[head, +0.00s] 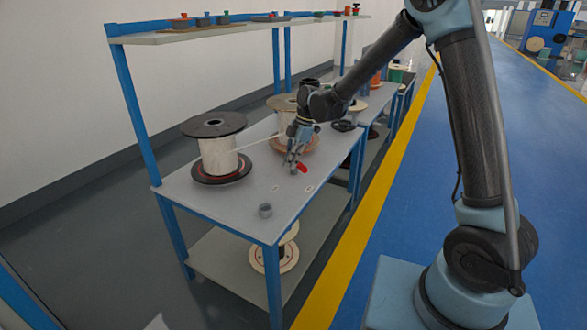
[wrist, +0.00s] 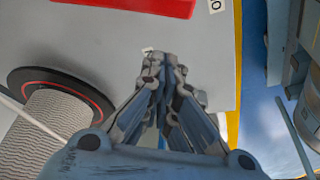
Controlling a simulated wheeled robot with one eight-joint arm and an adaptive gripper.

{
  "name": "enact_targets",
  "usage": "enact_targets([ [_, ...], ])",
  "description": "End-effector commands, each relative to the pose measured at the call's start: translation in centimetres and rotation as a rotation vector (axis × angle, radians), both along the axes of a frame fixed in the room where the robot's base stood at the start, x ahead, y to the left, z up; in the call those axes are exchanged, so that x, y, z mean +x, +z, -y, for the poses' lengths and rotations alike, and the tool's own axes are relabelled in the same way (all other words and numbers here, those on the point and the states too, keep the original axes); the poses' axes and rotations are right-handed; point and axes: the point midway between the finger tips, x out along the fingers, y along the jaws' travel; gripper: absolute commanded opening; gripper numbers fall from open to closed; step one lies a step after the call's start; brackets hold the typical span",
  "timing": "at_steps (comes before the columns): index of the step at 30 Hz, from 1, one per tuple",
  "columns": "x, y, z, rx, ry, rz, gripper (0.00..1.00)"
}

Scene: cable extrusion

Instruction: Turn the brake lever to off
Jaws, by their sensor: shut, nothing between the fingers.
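A small red piece (head: 302,168), which looks like the brake lever, is on the grey tabletop of the workbench. Part of it shows large at the top edge of the wrist view (wrist: 130,5), and the rest is cut off there. My gripper (head: 290,168) points down over the tabletop, just left of the red piece in the head view. In the wrist view the fingertips (wrist: 165,62) meet with nothing between them, and a gap shows between them and the red piece. I cannot tell which way the lever is turned or whether a fingertip touches the table.
Two white labels lie near the lever; one (head: 275,188) is on the near side. A large cable spool (head: 219,155) stands to the left, another spool (head: 285,105) behind the gripper. A grey cup-like piece (head: 265,210) sits near the front edge. The front tabletop is mostly clear.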

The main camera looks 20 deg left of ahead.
Motion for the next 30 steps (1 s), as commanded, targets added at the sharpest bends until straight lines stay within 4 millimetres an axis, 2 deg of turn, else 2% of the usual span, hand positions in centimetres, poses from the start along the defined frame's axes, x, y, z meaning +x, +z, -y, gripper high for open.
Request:
enact_targets([
  [6,0.9,4.0,0.7,0.0,0.002,-0.001,0.0],
  [12,1.6,6.3,1.2,0.001,0.002,-0.002,0.0],
  [18,1.9,7.0,1.4,0.001,0.001,-0.002,0.0],
  [30,2.0,7.0,1.5,0.001,0.0,-0.002,0.0],
])
